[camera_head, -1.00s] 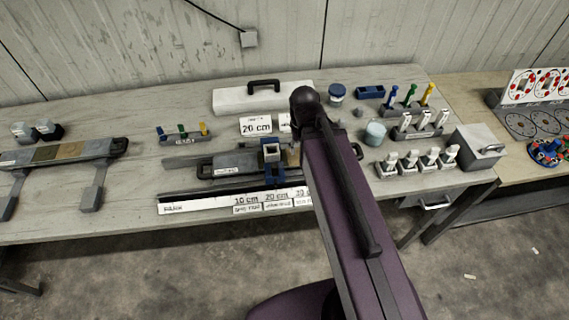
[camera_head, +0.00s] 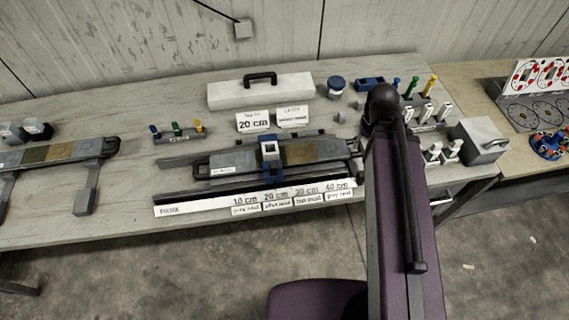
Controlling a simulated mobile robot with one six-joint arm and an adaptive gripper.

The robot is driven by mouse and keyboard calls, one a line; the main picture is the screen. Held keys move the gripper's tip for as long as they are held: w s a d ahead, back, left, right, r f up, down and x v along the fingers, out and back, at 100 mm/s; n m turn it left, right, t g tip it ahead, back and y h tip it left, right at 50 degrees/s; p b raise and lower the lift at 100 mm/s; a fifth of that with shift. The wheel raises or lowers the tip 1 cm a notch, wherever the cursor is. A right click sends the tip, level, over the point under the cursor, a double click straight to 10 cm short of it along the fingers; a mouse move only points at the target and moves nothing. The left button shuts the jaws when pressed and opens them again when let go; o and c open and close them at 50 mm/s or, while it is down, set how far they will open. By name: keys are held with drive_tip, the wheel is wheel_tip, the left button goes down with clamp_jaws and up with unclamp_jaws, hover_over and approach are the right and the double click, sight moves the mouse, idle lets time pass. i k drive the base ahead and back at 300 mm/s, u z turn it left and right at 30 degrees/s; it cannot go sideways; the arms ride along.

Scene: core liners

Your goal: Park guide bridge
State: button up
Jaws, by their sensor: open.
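The guide bridge (camera_head: 270,150), a blue frame with a white-rimmed square opening on top, stands across the long core tray (camera_head: 235,163) near its middle. Blue parts of it show on the near side of the tray. Grey core shows left of the bridge, and grey and brown core to its right. My purple arm (camera_head: 400,220) reaches up from the bottom right and covers the area just past the tray's right end. My gripper is not visible; the arm may hide it.
A white ruler strip (camera_head: 190,207) marked 10 to 40 cm lies in front of the tray. A sign reading 20 cm (camera_head: 253,121) and a white case (camera_head: 262,91) stand behind. Colored markers (camera_head: 178,132) stand left. A grey box (camera_head: 480,140) stands right.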

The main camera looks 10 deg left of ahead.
sight(272, 166)
drive_tip(key=z, duration=0.2)
drive_tip(key=k, duration=1.15)
drive_tip(key=u, duration=0.7)
